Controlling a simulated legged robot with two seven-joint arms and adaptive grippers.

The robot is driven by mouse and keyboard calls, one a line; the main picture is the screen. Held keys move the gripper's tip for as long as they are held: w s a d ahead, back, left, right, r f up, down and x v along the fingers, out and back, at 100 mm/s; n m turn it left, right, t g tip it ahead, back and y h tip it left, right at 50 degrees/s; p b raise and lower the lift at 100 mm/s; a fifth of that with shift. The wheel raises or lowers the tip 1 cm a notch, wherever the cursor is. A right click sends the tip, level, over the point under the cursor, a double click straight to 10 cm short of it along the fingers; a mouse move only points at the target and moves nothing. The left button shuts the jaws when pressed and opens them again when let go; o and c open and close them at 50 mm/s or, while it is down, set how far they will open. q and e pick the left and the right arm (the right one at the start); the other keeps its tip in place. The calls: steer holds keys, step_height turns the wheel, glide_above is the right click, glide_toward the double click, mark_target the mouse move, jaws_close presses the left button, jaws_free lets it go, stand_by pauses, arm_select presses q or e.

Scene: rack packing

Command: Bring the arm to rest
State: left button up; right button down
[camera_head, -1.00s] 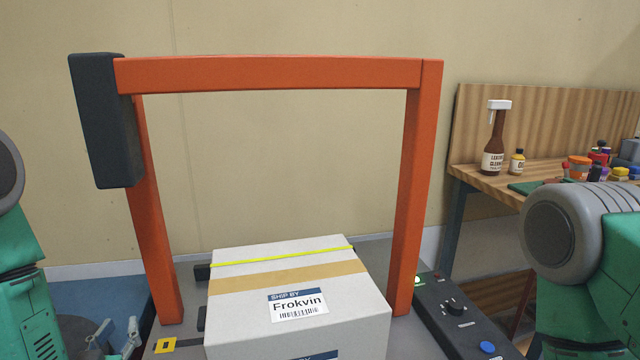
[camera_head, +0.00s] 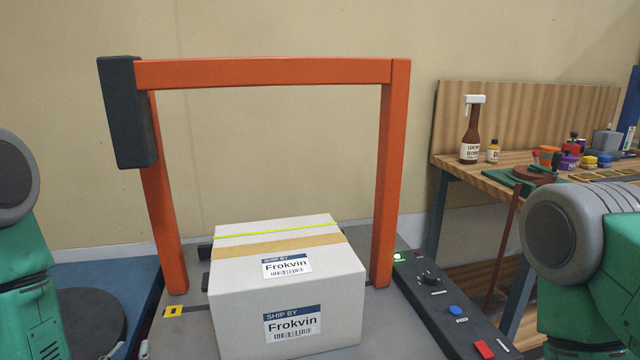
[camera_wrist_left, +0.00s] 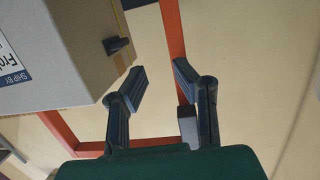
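My left arm (camera_head: 30,310) shows at the left edge of the head view. Only the tips of my left gripper (camera_head: 127,350) show at the bottom, left of the box. In the left wrist view my left gripper (camera_wrist_left: 160,78) is open, with its two fingers apart and nothing between them. My right arm (camera_head: 580,250) shows at the right edge; its gripper is out of view. The cardboard box (camera_head: 245,300) with "Frokvin" labels and a yellow strap sits under the orange frame, apart from my left fingers. The box also shows in the left wrist view (camera_wrist_left: 60,70).
The orange frame (camera_head: 270,72) stands around the box, with a dark block (camera_head: 128,112) on its left post. A control panel (camera_head: 450,300) lies right of the box. A wooden workbench (camera_head: 500,180) with bottles and jars is at the right. A blue surface (camera_head: 100,275) is at the left.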

arm_select(q)
steer(key=s+d+f+g, duration=0.1)
steer(key=f, duration=0.2)
steer(key=s+f+g+h, duration=0.1)
steer(key=s+f+g, duration=0.1)
steer(key=f, duration=0.1)
steer(key=s+d+f+m+g+h, duration=0.1)
steer(key=s+f, duration=0.1)
steer(key=f, duration=0.1)
steer(key=shift+s+d, duration=0.25)
steer(key=shift+d, duration=0.05)
steer(key=s+f+g, duration=0.3)
steer(key=s, duration=0.4)
steer(key=s+d+f+m+g, duration=0.1)
steer(key=s+f+g, duration=0.3)
steer(key=s, duration=0.3)
steer(key=s+d+f+g+h, duration=0.1)
steer(key=s+f+g, duration=0.2)
steer(key=s, duration=0.4)
steer(key=shift+s+f+m+g, duration=0.15)
steer(key=shift+f+m+g, duration=0.15)
steer(key=shift+g, duration=0.2)
steer(key=shift+d, duration=0.1)
